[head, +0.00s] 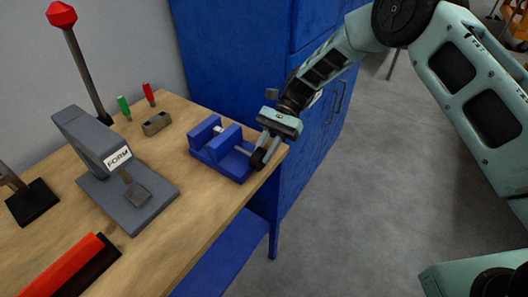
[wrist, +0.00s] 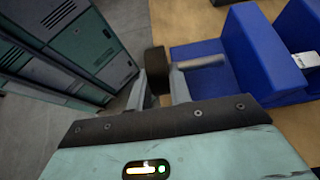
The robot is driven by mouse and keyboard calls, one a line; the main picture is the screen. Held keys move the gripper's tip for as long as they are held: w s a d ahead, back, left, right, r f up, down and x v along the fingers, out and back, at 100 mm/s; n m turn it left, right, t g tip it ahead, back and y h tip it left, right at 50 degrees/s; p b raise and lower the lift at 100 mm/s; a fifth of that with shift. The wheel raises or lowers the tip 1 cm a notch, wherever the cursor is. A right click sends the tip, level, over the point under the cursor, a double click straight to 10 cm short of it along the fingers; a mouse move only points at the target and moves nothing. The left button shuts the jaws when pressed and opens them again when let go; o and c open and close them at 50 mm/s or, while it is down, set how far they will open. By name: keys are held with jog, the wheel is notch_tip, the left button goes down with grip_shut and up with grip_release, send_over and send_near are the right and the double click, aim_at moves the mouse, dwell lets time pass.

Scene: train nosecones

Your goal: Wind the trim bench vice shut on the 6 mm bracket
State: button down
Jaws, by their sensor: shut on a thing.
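The blue bench vice (head: 226,163) stands near the bench's right edge, and its blue body fills the right of the wrist view (wrist: 228,62). A small pale piece, likely the bracket (head: 219,130), sits between the two jaws; it also shows at the right edge of the wrist view (wrist: 307,60). I cannot tell whether both jaws touch it. My gripper (head: 264,150) is at the vice's outer end, shut on the dark handle (wrist: 157,68) at the end of the pale screw rod (wrist: 202,62). The fingers hide part of the handle.
A grey press marked FORM (head: 112,175) stands left of the vice. A small grey block (head: 157,123) and green (head: 123,107) and red (head: 148,94) handled tools are behind. A blue cabinet (head: 235,60) rises behind the vice. Open floor (head: 360,190) lies right of the bench.

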jog(key=shift+w+g, duration=0.1)
jog(key=shift+g, duration=0.2)
dwell(0.4)
jog(key=c, duration=1.3)
grip_release()
jog(key=shift+d, duration=0.1)
jog(key=shift+d+f+b+v, duration=0.1)
jog(key=shift+b+v, duration=1.05)
jog(key=shift+v, duration=3.15)
jog(key=shift+d+f+b+v, duration=0.1)
jog(key=shift+b+v, duration=1.05)
jog(key=shift+v, duration=3.15)
jog(key=shift+r, duration=0.1)
